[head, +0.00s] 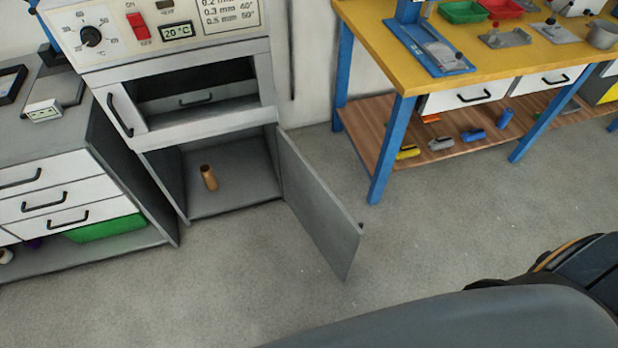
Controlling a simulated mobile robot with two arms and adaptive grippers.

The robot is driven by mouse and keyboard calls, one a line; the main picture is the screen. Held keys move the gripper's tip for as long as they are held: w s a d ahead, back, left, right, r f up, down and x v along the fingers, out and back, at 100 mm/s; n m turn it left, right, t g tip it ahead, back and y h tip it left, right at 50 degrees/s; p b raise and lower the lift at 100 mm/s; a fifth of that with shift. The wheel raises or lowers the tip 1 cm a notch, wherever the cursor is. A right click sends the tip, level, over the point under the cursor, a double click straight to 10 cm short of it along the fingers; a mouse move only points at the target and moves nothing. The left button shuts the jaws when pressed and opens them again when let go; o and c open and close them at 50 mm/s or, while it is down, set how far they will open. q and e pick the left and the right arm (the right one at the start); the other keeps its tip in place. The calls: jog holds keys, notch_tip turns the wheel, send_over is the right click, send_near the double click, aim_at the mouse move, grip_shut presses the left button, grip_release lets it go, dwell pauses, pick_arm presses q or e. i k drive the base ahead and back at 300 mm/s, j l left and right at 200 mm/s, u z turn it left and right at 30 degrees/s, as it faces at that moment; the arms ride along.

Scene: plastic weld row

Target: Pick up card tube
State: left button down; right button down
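The card tube (209,178) is a small brown cylinder with a dark open top. It stands nearly upright inside the lower compartment of the grey machine cabinet (235,205), towards the left of the compartment floor. The compartment door (318,205) hangs open to the right, so the tube is in plain sight. Part of my own body fills the lower right of the head view, far from the tube. Neither of my grippers shows.
A grey drawer unit (60,172) with a green bin (105,228) below stands left of the cabinet. A yellow-topped workbench (400,45) with blue legs stands at the right, tools on its wooden lower shelf (372,118). The floor (240,270) before the cabinet is clear.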

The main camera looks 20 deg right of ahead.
aim_at(209, 178)
jog(key=l+u, duration=0.15)
jog(key=l, duration=0.3)
jog(key=k+l+u, duration=0.1)
jog(key=l, duration=0.3)
jog(key=k+l+u, duration=0.15)
jog(key=l, duration=0.3)
jog(key=l+u, duration=0.15)
jog(key=l, duration=0.3)
jog(key=k+l+u, duration=0.1)
jog(key=l, duration=0.3)
jog(key=k+l+u, duration=0.15)
jog(key=l, duration=0.2)
jog(key=k+l+u, duration=0.15)
jog(key=l, duration=0.25)
jog(key=k+l+z, duration=0.15)
jog(key=k+z, duration=0.2)
jog(key=k, duration=0.35)
jog(key=i+j+z, duration=0.1)
jog(key=z, duration=0.35)
jog(key=j+z, duration=0.2)
jog(key=z, duration=0.2)
jog(key=i+j+z, duration=0.1)
jog(key=j+z, duration=0.15)
jog(key=z, duration=0.2)
jog(key=j+z, duration=0.2)
jog(key=z, duration=0.2)
jog(key=j, duration=3.75)
jog(key=i, duration=0.05)
